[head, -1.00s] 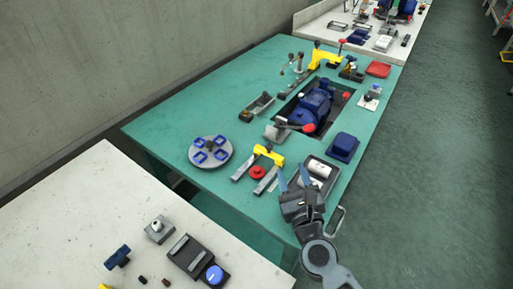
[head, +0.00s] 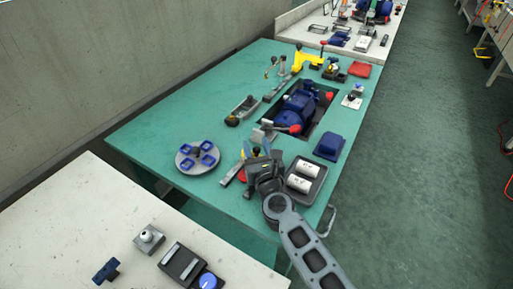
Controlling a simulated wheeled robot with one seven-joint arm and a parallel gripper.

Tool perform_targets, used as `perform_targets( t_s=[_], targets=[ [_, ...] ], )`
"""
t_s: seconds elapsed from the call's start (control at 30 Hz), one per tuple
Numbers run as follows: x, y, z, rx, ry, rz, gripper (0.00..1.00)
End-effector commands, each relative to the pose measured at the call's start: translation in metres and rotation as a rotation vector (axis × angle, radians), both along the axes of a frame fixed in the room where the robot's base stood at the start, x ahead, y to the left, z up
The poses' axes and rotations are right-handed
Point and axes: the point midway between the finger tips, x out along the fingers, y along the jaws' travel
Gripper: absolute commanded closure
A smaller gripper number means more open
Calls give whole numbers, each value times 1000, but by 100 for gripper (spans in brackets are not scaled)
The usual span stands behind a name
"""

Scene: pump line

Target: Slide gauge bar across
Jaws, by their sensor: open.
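My gripper (head: 258,152) is at the near part of the green table, over the spot of a low fixture with two grey bars and a yellow crosspiece. The gripper hides most of this fixture. One grey bar (head: 232,173) shows at its left, and part of a red knob (head: 241,178) shows beside that bar. The fingers look apart, with no object seen held between them. I cannot tell whether they touch the yellow piece. No part is clearly recognisable as the gauge bar.
A grey disc with blue squares (head: 184,162) lies to the left. A tray with white cylinders (head: 319,171) is close on the right. A blue pump (head: 297,111) sits in a recess beyond. A yellow bracket (head: 308,61) stands farther back. The table's left side is clear.

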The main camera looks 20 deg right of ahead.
Motion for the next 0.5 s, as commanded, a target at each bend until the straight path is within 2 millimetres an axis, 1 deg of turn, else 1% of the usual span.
perform_targets(
  t_s=[0.2, 0.27, 0.5],
  targets=[
    [0, 0, 0, 0, 0, 0, 52],
    [0, 0, 0, 0, 0, 0, 57],
    [0, 0, 0, 0, 0, 0, 80]
  ],
)
